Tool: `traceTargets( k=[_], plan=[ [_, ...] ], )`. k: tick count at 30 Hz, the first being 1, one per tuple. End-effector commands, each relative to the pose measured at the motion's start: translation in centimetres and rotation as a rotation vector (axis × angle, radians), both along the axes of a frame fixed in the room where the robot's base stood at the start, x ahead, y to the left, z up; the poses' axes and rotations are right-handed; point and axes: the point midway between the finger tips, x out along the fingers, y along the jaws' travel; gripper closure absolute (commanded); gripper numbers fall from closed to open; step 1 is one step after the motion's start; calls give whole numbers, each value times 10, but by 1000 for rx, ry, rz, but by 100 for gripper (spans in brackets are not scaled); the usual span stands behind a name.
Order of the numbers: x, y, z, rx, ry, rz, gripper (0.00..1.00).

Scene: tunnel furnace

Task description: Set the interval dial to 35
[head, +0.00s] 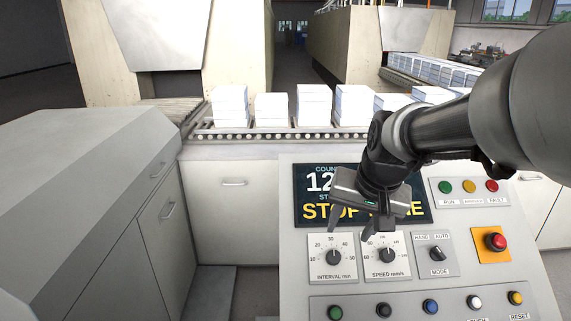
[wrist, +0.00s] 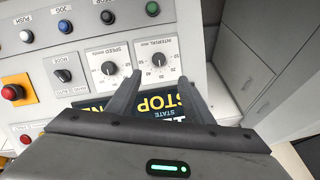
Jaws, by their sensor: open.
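The interval dial (head: 333,257) is a black round knob on a white square plate, marked 10 to 50, at the left of the control panel. Its pointer appears to be near the top of the scale, but I cannot read the exact value. It also shows upside down in the wrist view (wrist: 158,60). My gripper (head: 350,234) is open and empty, above the panel just up from the dial. In the wrist view its two fingers (wrist: 160,80) point toward the dial, one on either side of its plate. I see no contact with the knob.
The speed dial (head: 387,255) sits close right of the interval dial. Further right are the mode switch (head: 437,253) and the red stop button (head: 496,241). A row of push buttons (head: 431,306) runs below. The display (head: 311,208), partly hidden by my gripper, reads STOP.

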Motion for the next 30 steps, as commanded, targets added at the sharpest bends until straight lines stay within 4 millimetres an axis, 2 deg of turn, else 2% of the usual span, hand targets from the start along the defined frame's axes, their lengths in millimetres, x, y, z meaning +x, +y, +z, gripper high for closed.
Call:
traceTargets(
  k=[3,15,21,30],
  plan=[
    [10,2,-27,-1,7,2,53],
    [45,7,-105,-1,4,1,53],
    [56,8,-127,-1,1,1,53],
    [60,9,-134,-1,0,2,53]
  ],
)
